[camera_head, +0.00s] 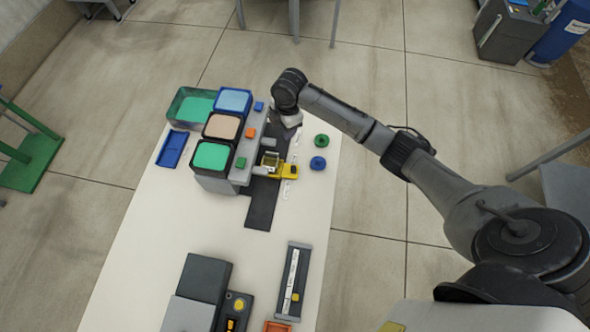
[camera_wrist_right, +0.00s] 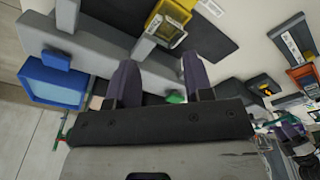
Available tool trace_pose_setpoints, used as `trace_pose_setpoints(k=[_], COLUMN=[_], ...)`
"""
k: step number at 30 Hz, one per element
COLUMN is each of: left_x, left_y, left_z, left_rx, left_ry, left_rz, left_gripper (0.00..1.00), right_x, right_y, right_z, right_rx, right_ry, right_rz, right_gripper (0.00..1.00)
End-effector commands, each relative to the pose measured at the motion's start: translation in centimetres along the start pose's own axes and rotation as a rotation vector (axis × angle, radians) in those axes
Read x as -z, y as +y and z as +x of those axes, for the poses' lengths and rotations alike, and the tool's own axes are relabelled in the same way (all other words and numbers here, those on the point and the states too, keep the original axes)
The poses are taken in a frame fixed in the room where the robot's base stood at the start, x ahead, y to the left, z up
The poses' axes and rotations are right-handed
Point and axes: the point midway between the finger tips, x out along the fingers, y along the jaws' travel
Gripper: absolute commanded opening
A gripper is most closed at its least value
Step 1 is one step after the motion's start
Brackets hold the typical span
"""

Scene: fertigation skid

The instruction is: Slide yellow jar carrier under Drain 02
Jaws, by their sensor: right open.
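The yellow jar carrier (camera_head: 289,171) sits on the dark strip beside the grey manifold, with a clear jar (camera_head: 269,160) at its left end. It also shows at the top of the right wrist view (camera_wrist_right: 180,11). My right gripper (camera_head: 291,120) is behind the carrier, low by the manifold's far end, apart from the carrier. In the right wrist view its two fingers (camera_wrist_right: 158,78) are spread with nothing held between them. Blue, orange (camera_head: 250,132) and green (camera_head: 240,162) blocks sit along the manifold. I cannot read which drain is 02.
Tanks with blue (camera_head: 233,100), peach and green tops stand left of the manifold. Green (camera_head: 321,141) and blue (camera_head: 318,163) round pieces lie right of the carrier. A blue tray (camera_head: 172,149) is at the left. The dark strip (camera_head: 262,205) in front of the carrier is clear.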

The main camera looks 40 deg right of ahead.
Motion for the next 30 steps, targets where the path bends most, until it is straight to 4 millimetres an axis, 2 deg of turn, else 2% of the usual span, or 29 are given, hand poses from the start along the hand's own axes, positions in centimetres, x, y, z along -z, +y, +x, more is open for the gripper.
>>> trace_pose_setpoints(k=[1,4,9,13,22,30], left_x=[-0.2,-0.2,-0.2,-0.1,-0.1,-0.1], left_y=[0.0,0.1,0.2,0.3,0.5,0.3], left_z=[0.6,0.8,0.8,0.8,0.8,0.8], left_rx=[0.0,-0.001,-0.003,-0.008,-0.011,-0.008], left_ry=[0.001,0.003,0.005,0.006,0.007,0.007], left_rz=[0.0,-0.001,-0.004,-0.009,-0.014,-0.01], left_gripper=[0.43,0.43,0.43,0.43,0.43,0.43], right_x=[-1.1,-2.3,-3.2,-3.4,-3.3,-2.5], right_y=[0.1,-0.3,-1.1,-1.6,-2.3,-3.8], right_z=[1.1,2.0,3.0,3.4,4.7,9.2], right_rx=[0.053,0.135,0.202,0.218,0.227,0.228], right_ry=[0.016,0.073,0.175,0.234,0.28,0.279], right_rz=[-0.081,-0.268,-0.534,-0.672,-0.778,-0.776], right_gripper=[0.47,0.47,0.47,0.47,0.47,0.47])
